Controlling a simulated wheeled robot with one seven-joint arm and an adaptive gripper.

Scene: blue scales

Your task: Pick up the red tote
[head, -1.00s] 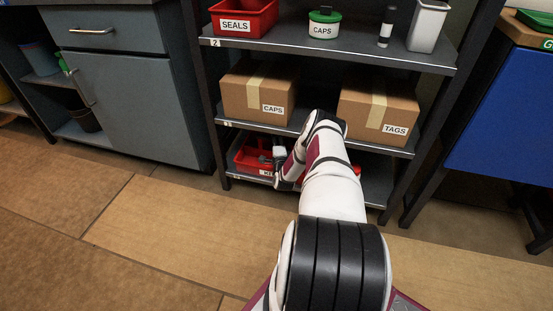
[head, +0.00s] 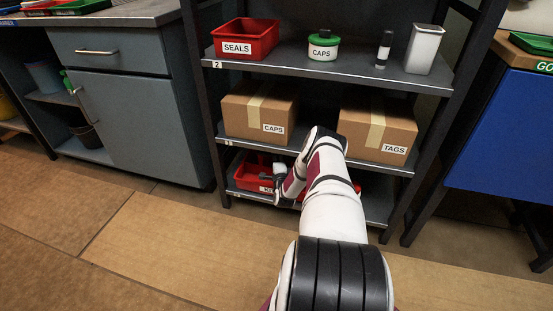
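A red tote (head: 245,177) with a white label, its text too small to read fully, sits on the bottom shelf at the left. My arm reaches into the bottom shelf, and my gripper (head: 277,180) is at the tote's right side, overlapping it in the picture. I cannot tell whether the gripper touches the tote, or whether its fingers are open or shut. Another red piece (head: 357,187) shows behind my arm on the same shelf, mostly hidden. A red bin labelled SEALS (head: 245,39) stands on the upper shelf.
Cardboard boxes labelled CAPS (head: 260,112) and TAGS (head: 378,127) stand on the middle shelf (head: 310,149), just above my forearm. A green-lidded tub (head: 323,46), a small bottle and a white canister (head: 424,49) share the upper shelf. A grey cabinet (head: 140,125) stands left. Floor in front is clear.

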